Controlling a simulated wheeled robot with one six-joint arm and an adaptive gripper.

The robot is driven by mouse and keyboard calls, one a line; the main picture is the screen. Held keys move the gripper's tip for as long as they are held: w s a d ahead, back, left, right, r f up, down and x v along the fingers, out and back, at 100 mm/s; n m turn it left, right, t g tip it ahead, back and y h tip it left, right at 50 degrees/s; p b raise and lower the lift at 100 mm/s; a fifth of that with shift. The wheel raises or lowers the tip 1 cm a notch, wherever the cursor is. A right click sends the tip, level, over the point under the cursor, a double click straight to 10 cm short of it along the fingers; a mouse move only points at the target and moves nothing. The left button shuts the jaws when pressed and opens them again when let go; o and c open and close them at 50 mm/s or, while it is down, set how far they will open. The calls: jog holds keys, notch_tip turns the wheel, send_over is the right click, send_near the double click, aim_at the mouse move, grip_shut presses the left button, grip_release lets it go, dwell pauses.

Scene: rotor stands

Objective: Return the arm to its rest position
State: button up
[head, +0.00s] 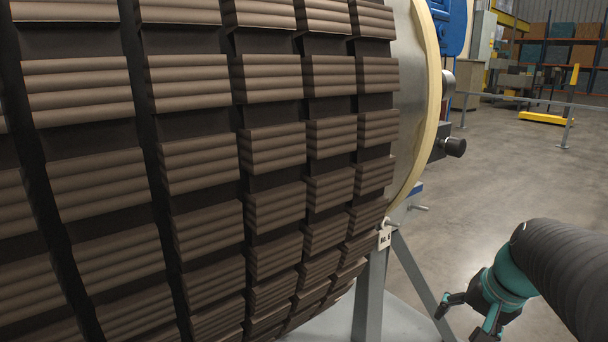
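My gripper (464,318) is at the lower right of the head view, on the end of my dark ribbed arm (565,262) with teal joints. Its two dark fingers are spread apart and I see nothing between them. The fingers point down and to the left, and the lower finger is partly cut off by the bottom edge. The gripper appears to the right of the stand's grey leg, apart from the rotor.
A large rotor (230,150) with rows of brown ribbed blocks fills the left and middle. Its cream rim (432,100) and a dark knob (454,147) jut right. A grey stand leg (370,295) is below. Open floor (500,190) lies right, before a railing (568,125) and shelves.

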jog(key=s+a+r+n+t+h+p, duration=0.1)
jog(key=s+a+r+n+p, duration=0.2)
jog(key=s+a+n, duration=0.4)
jog(key=shift+s+a+r+t, duration=0.3)
jog(key=shift+s+a+r, duration=0.15)
jog(key=shift+s+a, duration=1.9)
jog(key=shift+w+a, duration=0.35)
